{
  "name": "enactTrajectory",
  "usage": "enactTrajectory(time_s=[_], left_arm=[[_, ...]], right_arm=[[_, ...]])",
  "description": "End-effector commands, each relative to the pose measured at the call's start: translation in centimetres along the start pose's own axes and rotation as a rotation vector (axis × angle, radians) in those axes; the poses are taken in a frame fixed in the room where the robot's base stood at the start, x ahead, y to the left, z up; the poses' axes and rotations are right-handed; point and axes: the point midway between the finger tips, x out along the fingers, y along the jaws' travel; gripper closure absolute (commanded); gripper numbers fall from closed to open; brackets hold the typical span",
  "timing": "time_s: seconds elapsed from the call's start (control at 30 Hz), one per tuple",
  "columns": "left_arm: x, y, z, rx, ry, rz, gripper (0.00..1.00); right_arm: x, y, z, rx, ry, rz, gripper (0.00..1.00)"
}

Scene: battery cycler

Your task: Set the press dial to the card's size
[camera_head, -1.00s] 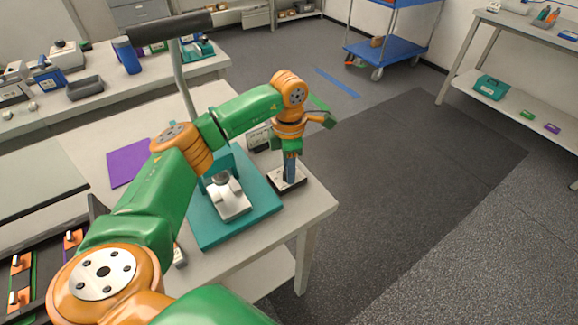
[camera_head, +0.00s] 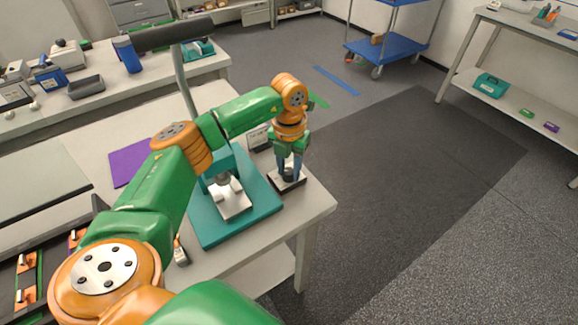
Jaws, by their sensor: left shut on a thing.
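The teal press (camera_head: 262,205) stands on the near right part of the bench, with its long black-handled lever (camera_head: 172,35) raised. A small box with a pale top (camera_head: 300,184), which appears to carry the dial, sits beside the press near the bench's right edge. My left gripper (camera_head: 289,176) points down onto this box, its two blue fingers closed on the dial. The dial itself is hidden between the fingers. A small card on a stand (camera_head: 257,138) is behind the press, partly covered by my left arm; its print is too small to read. My right gripper is out of view.
A purple mat (camera_head: 127,165) lies on the bench left of my arm. A dark tray with orange-and-green fixtures (camera_head: 38,282) is at the lower left. The floor right of the bench is clear; a blue cart (camera_head: 395,50) stands further back.

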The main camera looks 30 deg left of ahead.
Motion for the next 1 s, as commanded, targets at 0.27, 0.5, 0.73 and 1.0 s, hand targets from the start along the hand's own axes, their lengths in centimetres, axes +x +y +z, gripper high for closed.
enactTrajectory(time_s=[0.27, 0.5, 0.73, 1.0], left_arm=[[-0.1, 0.01, 0.04, -0.16, -0.002, 0.0, 1.0], [-0.07, 0.01, 0.04, -0.232, -0.002, 0.0, 1.0], [-0.05, 0.01, 0.04, -0.253, -0.002, 0.0, 1.0], [-0.04, 0.02, 0.04, -0.253, -0.002, 0.0, 1.0]], right_arm=[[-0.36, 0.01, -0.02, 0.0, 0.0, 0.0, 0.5], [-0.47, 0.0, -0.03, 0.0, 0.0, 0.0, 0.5], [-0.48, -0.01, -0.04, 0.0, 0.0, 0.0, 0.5], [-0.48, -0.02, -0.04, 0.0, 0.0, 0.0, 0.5]])
